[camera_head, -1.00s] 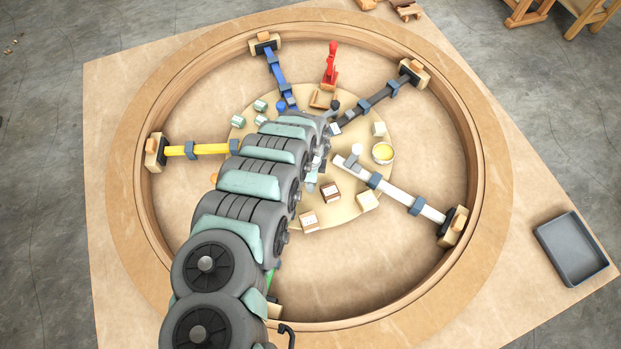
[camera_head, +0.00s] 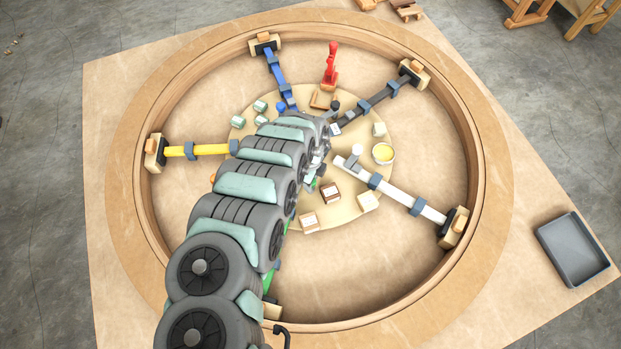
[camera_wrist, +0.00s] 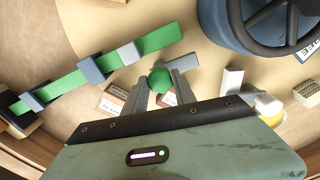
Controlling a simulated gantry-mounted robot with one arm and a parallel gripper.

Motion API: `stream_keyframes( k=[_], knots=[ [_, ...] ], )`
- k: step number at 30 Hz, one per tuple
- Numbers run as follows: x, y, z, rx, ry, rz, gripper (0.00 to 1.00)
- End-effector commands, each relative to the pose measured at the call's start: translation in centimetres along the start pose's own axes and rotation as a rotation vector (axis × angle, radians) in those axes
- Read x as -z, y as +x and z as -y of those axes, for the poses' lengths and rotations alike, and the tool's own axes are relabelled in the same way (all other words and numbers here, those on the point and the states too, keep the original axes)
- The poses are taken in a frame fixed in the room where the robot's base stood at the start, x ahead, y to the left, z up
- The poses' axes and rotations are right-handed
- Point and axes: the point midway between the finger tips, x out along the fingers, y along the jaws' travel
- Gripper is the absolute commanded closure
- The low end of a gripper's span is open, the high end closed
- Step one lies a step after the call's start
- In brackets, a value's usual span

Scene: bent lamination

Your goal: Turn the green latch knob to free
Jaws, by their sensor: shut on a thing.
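The green latch knob (camera_wrist: 160,80) shows in the wrist view between the two fingers of my gripper (camera_wrist: 162,88), which is shut on it. The knob is beside the end of a green bar (camera_wrist: 93,75) carrying grey-blue clamps and a pale grey block. In the head view only slivers of the green bar (camera_head: 268,280) show beside my arm. My arm hides the green knob and most of my gripper there. The knob's turn angle cannot be told.
Blue (camera_head: 275,70), yellow (camera_head: 205,149), dark grey (camera_head: 377,98) and white (camera_head: 400,195) bars radiate inside the round wooden frame (camera_head: 490,190). A grey tray (camera_head: 573,250) lies at right.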

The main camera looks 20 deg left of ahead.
Motion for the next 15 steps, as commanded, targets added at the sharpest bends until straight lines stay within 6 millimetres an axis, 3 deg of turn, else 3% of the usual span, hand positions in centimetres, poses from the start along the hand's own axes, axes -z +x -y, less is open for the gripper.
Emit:
stream_keyframes(
  k=[2, 3, 11, 15],
  knots=[
    [0.03, -0.02, -0.01, -0.001, 0.001, 0.000, 1.00],
    [0.03, -0.02, -0.01, -0.001, 0.001, 0.000, 0.67],
    [0.02, -0.02, 0.00, 0.000, 0.000, 0.000, 0.46],
    [0.01, -0.02, 0.00, 0.000, 0.000, 0.000, 0.46]
  ],
)
